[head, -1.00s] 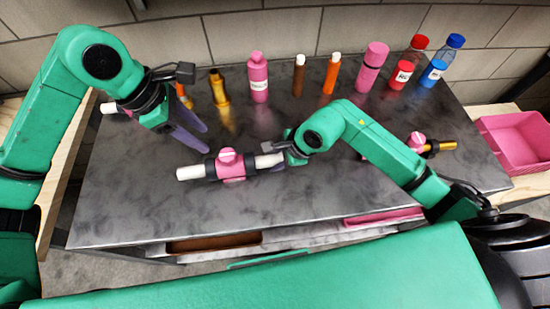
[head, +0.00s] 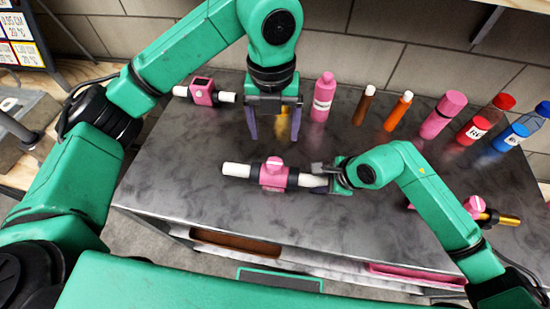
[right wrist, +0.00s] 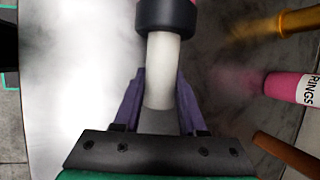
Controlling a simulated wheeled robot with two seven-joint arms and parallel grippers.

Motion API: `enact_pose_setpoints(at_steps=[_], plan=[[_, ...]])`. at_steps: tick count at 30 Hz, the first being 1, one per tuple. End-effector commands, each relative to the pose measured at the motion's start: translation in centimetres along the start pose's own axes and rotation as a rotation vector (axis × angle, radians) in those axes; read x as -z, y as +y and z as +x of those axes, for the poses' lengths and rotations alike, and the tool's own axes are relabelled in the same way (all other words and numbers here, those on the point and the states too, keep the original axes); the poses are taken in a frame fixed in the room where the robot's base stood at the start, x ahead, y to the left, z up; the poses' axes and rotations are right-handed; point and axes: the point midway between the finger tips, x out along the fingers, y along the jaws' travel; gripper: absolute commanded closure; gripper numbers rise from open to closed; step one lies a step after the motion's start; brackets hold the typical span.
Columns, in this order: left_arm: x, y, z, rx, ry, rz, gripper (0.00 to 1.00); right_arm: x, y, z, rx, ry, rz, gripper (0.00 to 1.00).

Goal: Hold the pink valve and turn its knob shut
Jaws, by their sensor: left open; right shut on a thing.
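The pink valve (head: 273,180) lies on the dark metal table in the head view, with black collars and white pipe ends. Its pink knob (head: 274,161) is on top. My right gripper (head: 322,178) is shut on the valve's right white pipe end. In the right wrist view, that white pipe (right wrist: 162,75) sits between the purple fingers of my right gripper (right wrist: 160,95), below a black collar. My left gripper (head: 274,137) is open and empty, behind the valve in the picture and apart from it, fingers pointing down. Its fingers partly hide a gold bottle (head: 283,118).
Behind stand a pink bottle (head: 322,98), brown (head: 365,104) and orange (head: 398,111) tubes, a pink flask (head: 443,115) and red-capped (head: 485,120) and blue-capped (head: 522,130) bottles. A pink meter (head: 203,92) lies left, another pink valve (head: 474,206) right. The table left of the valve is clear.

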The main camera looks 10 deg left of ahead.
Motion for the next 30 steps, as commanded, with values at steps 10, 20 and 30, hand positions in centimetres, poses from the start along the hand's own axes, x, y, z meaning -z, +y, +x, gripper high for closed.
enact_pose_setpoints(at_steps=[10, 20, 30], plan=[[0.0, 0.0, 3.7, -0.027, -0.003, -0.108, 0.16, 0.0, 0.0, 0.0, 0.0, -0.001, 0.0, 1.0], [0.0, 0.2, 11.0, -0.025, -0.005, -0.107, 0.16, 0.0, 0.0, 0.0, 0.0, -0.001, 0.0, 1.0], [-0.1, 0.2, 11.8, -0.024, -0.007, -0.104, 0.2, 0.0, 0.0, 0.0, 0.0, -0.001, 0.0, 1.0]])
